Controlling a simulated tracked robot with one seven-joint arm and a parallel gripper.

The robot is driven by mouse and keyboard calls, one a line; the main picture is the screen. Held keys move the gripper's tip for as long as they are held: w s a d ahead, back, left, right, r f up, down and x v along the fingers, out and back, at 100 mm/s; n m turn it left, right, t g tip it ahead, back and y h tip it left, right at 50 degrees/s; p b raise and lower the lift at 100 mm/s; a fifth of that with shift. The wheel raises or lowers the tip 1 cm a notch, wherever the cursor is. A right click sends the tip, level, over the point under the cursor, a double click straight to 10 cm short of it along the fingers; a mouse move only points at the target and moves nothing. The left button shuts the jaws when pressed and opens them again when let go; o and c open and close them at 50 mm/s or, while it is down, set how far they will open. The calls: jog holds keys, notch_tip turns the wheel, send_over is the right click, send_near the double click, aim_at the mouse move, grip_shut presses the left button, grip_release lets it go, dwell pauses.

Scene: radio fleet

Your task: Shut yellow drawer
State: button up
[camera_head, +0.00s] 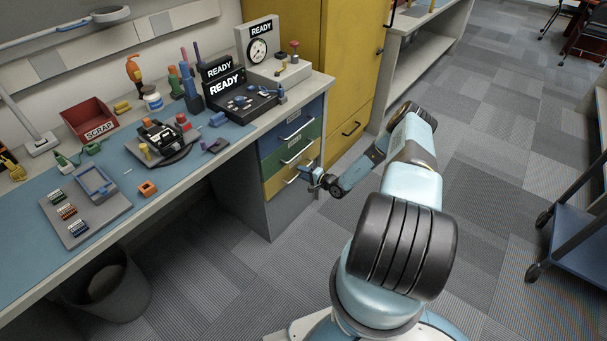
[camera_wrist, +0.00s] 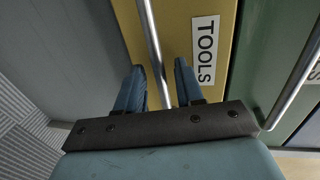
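The yellow drawer (camera_head: 274,186) is the lowest of three coloured drawers at the right end of the workbench. Its front, with a "TOOLS" label (camera_wrist: 205,52), fills the middle of the wrist view. How far it stands out is hard to tell. Its metal bar handle (camera_wrist: 152,40) runs between my two fingers. My gripper (camera_wrist: 158,82) is open, with gaps between the fingers and the bar. In the head view my gripper (camera_head: 316,177) is at the right side of the yellow drawer's front, partly hiding it.
The green drawer (camera_head: 290,150) and blue drawer (camera_head: 288,130) are above. A yellow cabinet (camera_head: 345,75) stands close behind my gripper. The bench top (camera_head: 120,175) holds tools and a red scrap bin (camera_head: 88,112). A blue cart (camera_head: 575,220) stands at right; carpet between is clear.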

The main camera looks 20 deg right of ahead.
jog(key=shift+s, duration=0.1)
jog(key=v, duration=1.3)
jog(key=shift+s+d, duration=0.2)
jog(key=shift+s, duration=0.05)
